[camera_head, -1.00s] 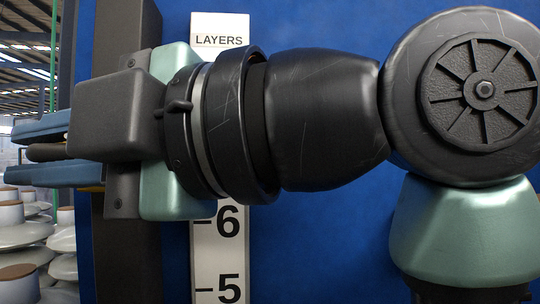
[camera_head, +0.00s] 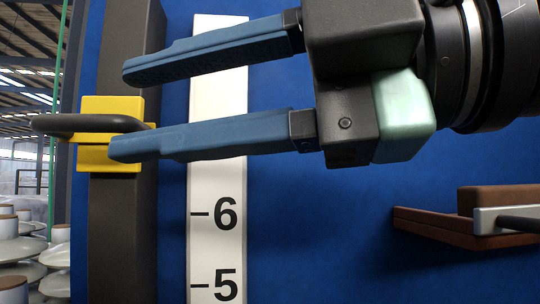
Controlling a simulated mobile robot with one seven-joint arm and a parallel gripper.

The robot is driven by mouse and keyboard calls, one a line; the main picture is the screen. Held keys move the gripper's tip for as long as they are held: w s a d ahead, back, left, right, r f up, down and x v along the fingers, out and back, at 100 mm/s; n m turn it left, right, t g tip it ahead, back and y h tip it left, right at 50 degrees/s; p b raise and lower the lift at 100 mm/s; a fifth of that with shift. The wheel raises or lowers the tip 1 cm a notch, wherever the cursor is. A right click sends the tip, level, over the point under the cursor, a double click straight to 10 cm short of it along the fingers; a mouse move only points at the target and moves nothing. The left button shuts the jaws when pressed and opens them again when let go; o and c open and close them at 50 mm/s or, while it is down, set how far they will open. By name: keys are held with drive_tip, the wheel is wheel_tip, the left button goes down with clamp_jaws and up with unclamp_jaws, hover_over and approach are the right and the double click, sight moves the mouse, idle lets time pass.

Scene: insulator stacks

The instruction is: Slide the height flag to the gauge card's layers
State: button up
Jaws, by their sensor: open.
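The height flag is a yellow block (camera_head: 97,158) on a dark upright post (camera_head: 122,235), with a dark rounded handle (camera_head: 62,124) sticking out to the left. My gripper (camera_head: 118,112) is open and empty, its two blue fingers pointing left. In the picture the upper finger is above the handle and the lower finger crosses the flag's right side; I cannot tell whether they touch. The white scale strip (camera_head: 216,265) shows 6 and 5. My fingers cover its upper part, and the flag is above the 6 line. I see no clear gauge card.
A brown holder (camera_head: 440,228) with a grey metal piece is at the right, below my gripper. Several insulator stacks (camera_head: 15,260) stand at the lower left.

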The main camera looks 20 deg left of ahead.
drive_tip(key=shift+w+d+r+b, duration=0.1)
drive_tip(key=shift+d+b, duration=0.05)
drive_tip(key=shift+d, duration=0.65)
drive_tip(key=shift+w+d+r+b, duration=0.1)
drive_tip(key=shift+d+b, duration=0.05)
drive_tip(key=shift+d, duration=0.65)
